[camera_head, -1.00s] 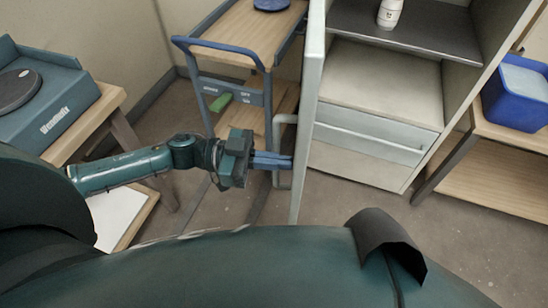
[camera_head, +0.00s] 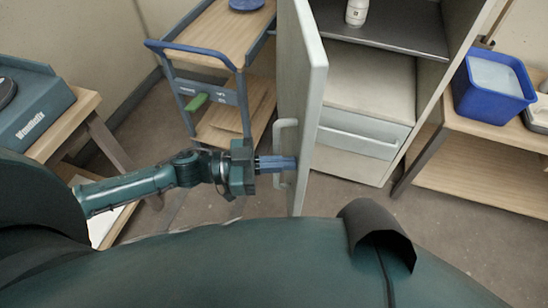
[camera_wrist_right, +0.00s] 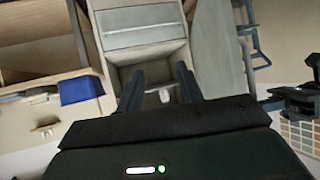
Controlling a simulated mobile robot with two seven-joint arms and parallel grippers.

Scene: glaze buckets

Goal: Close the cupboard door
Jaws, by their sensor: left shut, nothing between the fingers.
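The pale grey cupboard door (camera_head: 302,90) stands open in the head view, its free edge towards me and its outer face turned left. A pale bar handle (camera_head: 281,135) is on that face. My left gripper (camera_head: 292,164) is shut, with its blue fingers at the handle and the tips against or very near the door; exact contact is unclear. The cupboard (camera_head: 368,80) behind has an open shelf and a drawer front (camera_head: 362,140). In the right wrist view the door (camera_wrist_right: 220,50) is right of the cupboard, and my right gripper (camera_wrist_right: 160,75) is open and empty.
A white bottle (camera_head: 356,12) stands on the cupboard shelf. A blue-railed trolley (camera_head: 215,85) stands left of the door. A blue bin (camera_head: 494,88) sits on a wooden table at right. Bare floor lies in front of the cupboard.

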